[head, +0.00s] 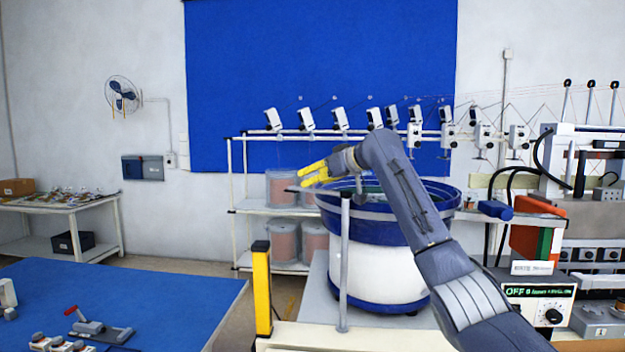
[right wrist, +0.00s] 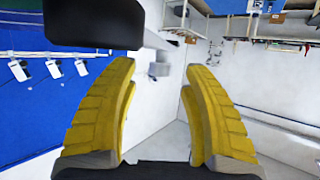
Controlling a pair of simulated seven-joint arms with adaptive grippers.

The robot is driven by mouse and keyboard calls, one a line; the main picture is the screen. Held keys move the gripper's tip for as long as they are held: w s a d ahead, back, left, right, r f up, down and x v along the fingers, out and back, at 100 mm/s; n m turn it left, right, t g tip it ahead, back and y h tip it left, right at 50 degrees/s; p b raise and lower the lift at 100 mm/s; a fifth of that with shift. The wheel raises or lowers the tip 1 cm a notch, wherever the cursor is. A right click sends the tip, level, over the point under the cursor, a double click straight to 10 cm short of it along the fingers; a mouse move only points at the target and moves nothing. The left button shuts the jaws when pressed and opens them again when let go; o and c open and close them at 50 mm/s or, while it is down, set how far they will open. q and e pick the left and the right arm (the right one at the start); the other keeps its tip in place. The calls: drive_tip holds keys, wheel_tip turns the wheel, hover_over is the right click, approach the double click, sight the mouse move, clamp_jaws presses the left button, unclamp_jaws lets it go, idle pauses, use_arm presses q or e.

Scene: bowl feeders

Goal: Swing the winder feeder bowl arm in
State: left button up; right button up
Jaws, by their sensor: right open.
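The winder feeder bowl is a blue bowl (head: 385,234) on a white drum (head: 375,275), right of centre in the head view. A grey post (head: 344,265) stands in front of it. A thin dark bar (head: 303,190) reaches left from the post's top, outside the bowl's rim; it looks like the bowl arm. My right gripper (head: 312,174), with yellow fingers, is open just above this bar, with no visible grip on it. In the right wrist view the open fingers (right wrist: 160,115) have nothing between their tips. A black block (right wrist: 92,22) and a grey bar show beyond them.
A yellow post (head: 262,288) stands left of the bowl. A blue-topped table (head: 190,290) with small fixtures fills the lower left. Racks with copper spools (head: 284,240) stand behind. A control box (head: 540,300) reading OFF is at right. Open floor lies between table and bowl stand.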

drive_tip(key=shift+w+a+f, duration=0.25)
drive_tip(key=shift+w+a, duration=0.1)
clamp_jaws()
idle(0.4)
drive_tip(key=shift+d, duration=0.1)
